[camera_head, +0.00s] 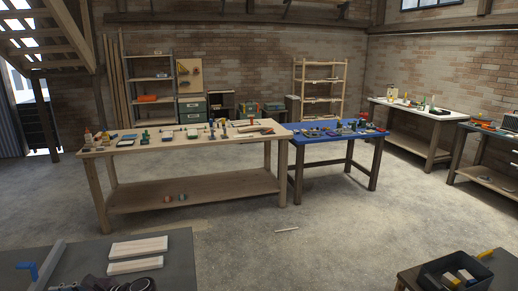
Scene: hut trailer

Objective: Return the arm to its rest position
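Neither of my arms nor grippers can be made out in the head view. A dark, partly cut-off shape (115,285) shows at the bottom edge on the left, over a dark grey table (182,262). I cannot tell what it is.
Two pale wooden boards (138,247) and a blue-handled tool (27,268) lie on the near table. A black bin (432,279) stands at bottom right. A long wooden workbench (190,148) and a blue-topped table (335,139) stand beyond. The concrete floor (330,215) between is mostly clear.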

